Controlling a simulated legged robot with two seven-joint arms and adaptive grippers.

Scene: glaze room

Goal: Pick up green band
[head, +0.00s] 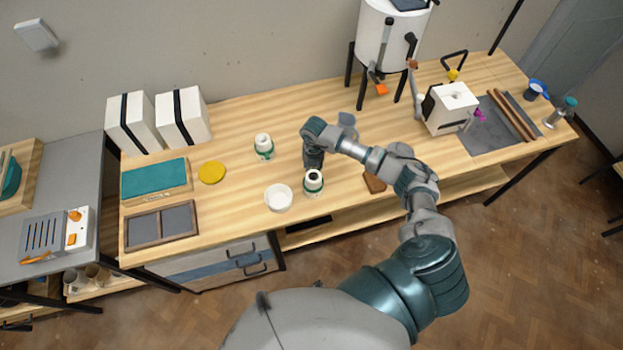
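Two small white jars stand on the wooden bench, each with a green ring low around it. One jar (263,140) is at mid-bench, and its green band (264,155) shows around its lower part. The other jar (313,178) is nearer the front edge, has a dark round opening on top, and has a green band (313,192) around its lower side. My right gripper (313,163) points down just behind the nearer jar. Its fingers are small and dark, so I cannot tell its opening or whether it touches the jar. My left gripper is out of view.
A white bowl (278,197) sits left of the nearer jar, and a yellow disc (212,172) farther left. A brown block (374,183) lies under my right forearm. A grey cup (347,121) stands behind my wrist. The bench (237,125) is clear behind the farther jar.

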